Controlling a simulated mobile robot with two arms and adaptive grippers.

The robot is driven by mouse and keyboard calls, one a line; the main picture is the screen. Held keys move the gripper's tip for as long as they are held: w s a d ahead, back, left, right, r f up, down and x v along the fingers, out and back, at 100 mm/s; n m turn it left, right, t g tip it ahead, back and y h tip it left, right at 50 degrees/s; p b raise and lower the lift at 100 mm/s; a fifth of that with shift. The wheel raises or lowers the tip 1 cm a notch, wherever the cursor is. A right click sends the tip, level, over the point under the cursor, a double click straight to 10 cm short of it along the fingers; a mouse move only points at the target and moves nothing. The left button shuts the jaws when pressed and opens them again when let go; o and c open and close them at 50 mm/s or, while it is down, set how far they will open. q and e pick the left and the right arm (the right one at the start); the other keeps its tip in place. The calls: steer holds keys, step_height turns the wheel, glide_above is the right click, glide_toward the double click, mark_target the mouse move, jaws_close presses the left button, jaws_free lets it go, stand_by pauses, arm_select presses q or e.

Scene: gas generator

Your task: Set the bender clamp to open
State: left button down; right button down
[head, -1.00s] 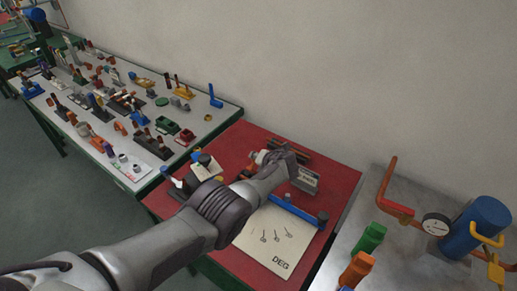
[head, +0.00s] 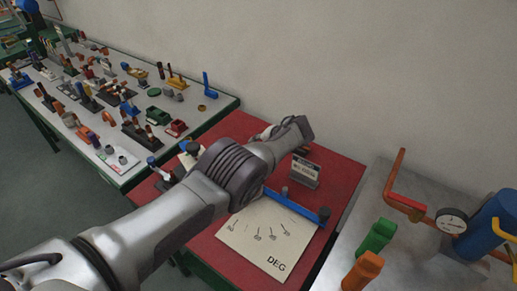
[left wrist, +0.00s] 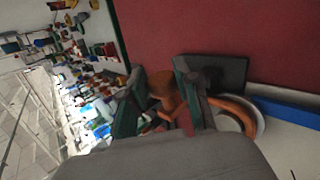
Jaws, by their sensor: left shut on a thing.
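The bender stands on the red bench (head: 340,190). It has a blue bar (head: 308,208), a pale board marked DEG (head: 262,240) and a small labelled block (head: 305,171). My left arm crosses in front of its left part and hides the clamp in the head view. The left gripper (left wrist: 168,98) shows in the left wrist view with dark fingers closed around an orange-brown part (left wrist: 163,82), which looks like the clamp's handle. An orange curved part (left wrist: 238,108) lies beside the fingers, near the blue bar. I cannot read the clamp's position. My right gripper is not in view.
A light table (head: 215,98) full of small coloured tools and parts stands at the left. A grey metal bench (head: 400,225) at the right holds a gauge (head: 451,221), a blue cylinder (head: 490,228) and green and orange blocks. The wall is close behind.

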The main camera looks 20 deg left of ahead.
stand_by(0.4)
arm_select(q)
steer(key=c, duration=0.8)
jaws_free()
steer(key=shift+f, duration=0.1)
